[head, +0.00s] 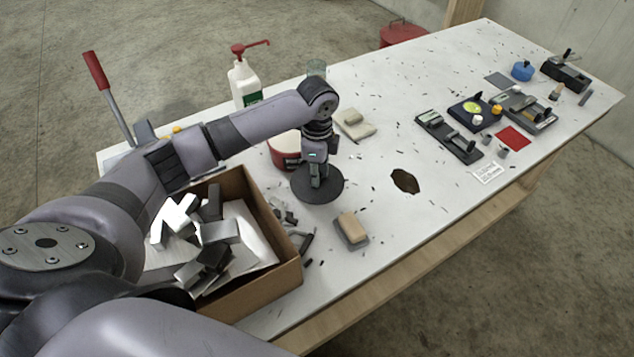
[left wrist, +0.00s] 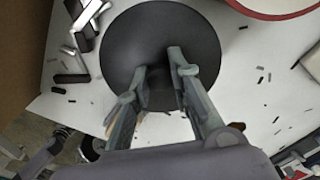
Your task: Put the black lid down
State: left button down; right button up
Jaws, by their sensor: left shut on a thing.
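The black lid (head: 330,188) is a round dark disc just below my left gripper (head: 316,183), over the white table beside the cardboard box. In the left wrist view the lid (left wrist: 135,40) fills the upper middle. There, the fingers of my left gripper (left wrist: 160,72) close on its centre, where the knob is mostly hidden between them. I cannot tell whether the lid touches the table or hangs slightly above it. A red and white tub (head: 284,150) stands right behind the lid, open at the top. My right gripper is not in view.
A cardboard box (head: 283,283) full of metal offcuts stands left of the lid. Small metal pieces (head: 300,240) lie between them. A tan block on a grey pad (head: 352,230) is in front, and a dark hole (head: 405,181) is to the right. A pump bottle (head: 244,84) stands behind.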

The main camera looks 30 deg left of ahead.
pick_arm(q)
jog(key=shift+f+p, duration=0.3)
jog(key=shift+f, duration=2.2)
jog(key=c, duration=1.4)
grip_release()
jog(key=shift+c, duration=0.2)
notch_tip(320, 180, up, 12)
jog(key=shift+r+b, duration=0.1)
jog(key=shift+b, duration=0.75)
